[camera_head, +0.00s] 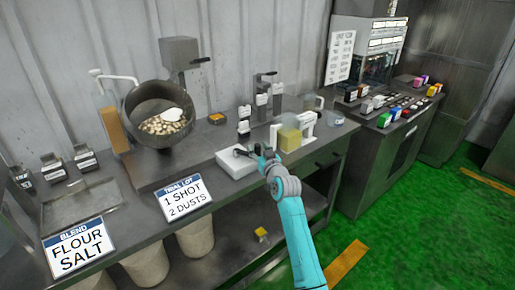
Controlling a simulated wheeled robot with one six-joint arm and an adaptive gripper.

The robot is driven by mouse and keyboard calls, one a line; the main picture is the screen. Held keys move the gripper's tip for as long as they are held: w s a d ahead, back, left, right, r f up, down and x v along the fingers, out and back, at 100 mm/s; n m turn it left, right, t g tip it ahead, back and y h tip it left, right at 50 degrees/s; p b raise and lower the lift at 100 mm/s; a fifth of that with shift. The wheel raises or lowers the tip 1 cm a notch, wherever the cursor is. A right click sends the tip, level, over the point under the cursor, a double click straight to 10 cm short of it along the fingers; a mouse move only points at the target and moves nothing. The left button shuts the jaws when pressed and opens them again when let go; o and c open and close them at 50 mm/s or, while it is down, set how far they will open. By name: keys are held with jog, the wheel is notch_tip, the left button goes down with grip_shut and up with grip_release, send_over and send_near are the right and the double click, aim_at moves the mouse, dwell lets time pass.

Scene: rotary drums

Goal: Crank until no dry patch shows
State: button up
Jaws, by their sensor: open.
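A dark round drum (137,97) stands tilted on the left of the bench, mouth towards me. Beige pieces (158,128) lie in its bottom, with a white patch (172,114) on top of them. A pale crank-like handle (116,78) sticks out at the drum's upper left. My gripper (258,150) is open, far to the right of the drum, above or beside a white tray (232,168) with a small dark handled item (242,153). Whether it touches that item I cannot tell.
A grey hopper box (180,52) hangs above the drum. A jug with yellowish contents (289,138) stands just right of my gripper. Labelled dispensers (262,99) stand behind. Signs (187,197) hang on the front edge. A sunken pan (80,205) is at left.

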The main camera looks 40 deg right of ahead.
jog(key=shift+w+d, duration=0.15)
jog(key=shift+w, duration=0.5)
grip_shut()
